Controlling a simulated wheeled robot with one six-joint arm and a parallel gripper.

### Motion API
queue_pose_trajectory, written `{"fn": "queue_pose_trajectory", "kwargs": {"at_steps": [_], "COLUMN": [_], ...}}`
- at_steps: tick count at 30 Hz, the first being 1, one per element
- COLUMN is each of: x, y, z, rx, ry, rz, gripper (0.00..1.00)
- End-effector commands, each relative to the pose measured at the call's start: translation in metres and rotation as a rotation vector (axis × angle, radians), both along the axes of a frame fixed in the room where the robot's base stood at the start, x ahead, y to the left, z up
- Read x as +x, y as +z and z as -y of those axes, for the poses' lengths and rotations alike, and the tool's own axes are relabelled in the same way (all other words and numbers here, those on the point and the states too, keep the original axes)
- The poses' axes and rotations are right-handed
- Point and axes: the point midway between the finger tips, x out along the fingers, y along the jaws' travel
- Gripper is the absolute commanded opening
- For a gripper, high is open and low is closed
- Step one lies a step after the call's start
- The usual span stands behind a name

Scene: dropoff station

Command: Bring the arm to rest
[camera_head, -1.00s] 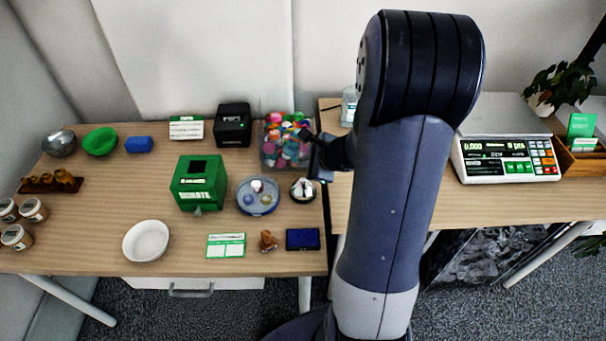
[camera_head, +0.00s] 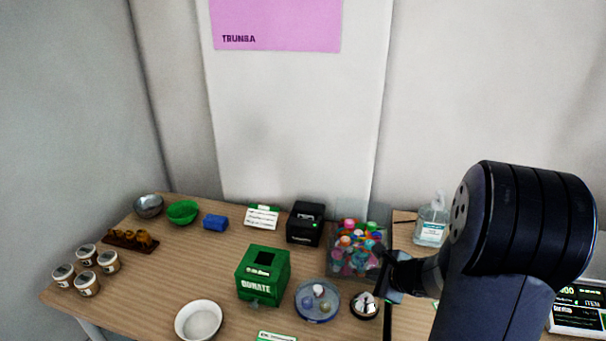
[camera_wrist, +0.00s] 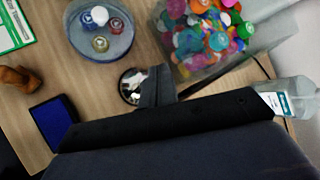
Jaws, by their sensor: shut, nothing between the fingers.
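My arm (camera_head: 495,290), dark blue-grey with a black ribbed joint, stands folded at the right of the head view. My gripper (camera_head: 388,284) is at its left side, near the clear bin of colourful capsules (camera_head: 352,268) and the silver bell (camera_head: 364,306). It is shut and empty. In the wrist view my gripper (camera_wrist: 156,85) shows as a dark shape over the table beside the bell (camera_wrist: 127,82), which it partly hides. I cannot tell its height above the table.
The table (camera_head: 150,285) holds a green donation box (camera_head: 263,275), a blue round tray (camera_head: 317,315), a white bowl (camera_head: 198,320) and several jars. A sanitizer bottle (camera_head: 432,222) stands behind my arm. A scale (camera_head: 578,312) is at the right.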

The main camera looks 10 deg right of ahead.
Motion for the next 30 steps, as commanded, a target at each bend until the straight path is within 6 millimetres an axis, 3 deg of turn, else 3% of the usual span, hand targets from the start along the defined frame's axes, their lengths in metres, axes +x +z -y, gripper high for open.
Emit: {"fn": "queue_pose_trajectory", "kwargs": {"at_steps": [2, 8, 18, 30], "x": [0.0, -0.001, 0.0, 0.0], "y": [-0.01, -0.008, 0.036, 0.044], "z": [0.0, -0.001, 0.0, 0.0], "rx": [0.001, 0.003, -0.002, 0.0], "ry": [0.0, -0.001, 0.001, 0.0], "rz": [-0.001, -0.005, 0.001, 0.0], "gripper": [0.0, 0.0, 0.0, 0.0]}}
